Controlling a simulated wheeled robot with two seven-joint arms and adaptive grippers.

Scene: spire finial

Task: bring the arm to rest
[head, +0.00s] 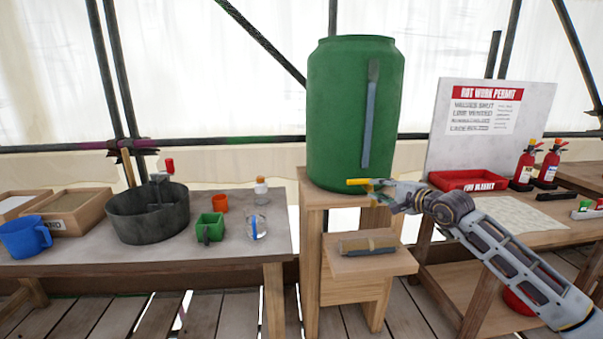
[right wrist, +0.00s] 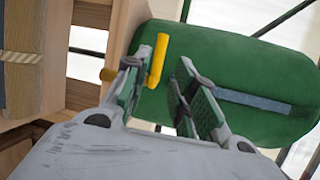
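My right gripper (head: 382,188) is at the lower front of the large green drum (head: 335,110), beside a yellow lever (head: 357,182). In the right wrist view the gripper (right wrist: 158,82) has its two fingers apart, with a clear gap between them. The yellow lever (right wrist: 158,60) shows in that gap, against the green drum (right wrist: 225,75); I cannot tell whether a finger touches it. My right arm (head: 515,260) reaches in from the lower right. My left arm and gripper are out of view.
The drum stands on a wooden stand (head: 312,230) with a lower step (head: 345,266). At left, a table holds a dark pot (head: 145,220), a green cup (head: 210,228) and a blue mug (head: 25,238). At right, a bench holds a red tray (head: 468,181) and extinguishers (head: 525,165).

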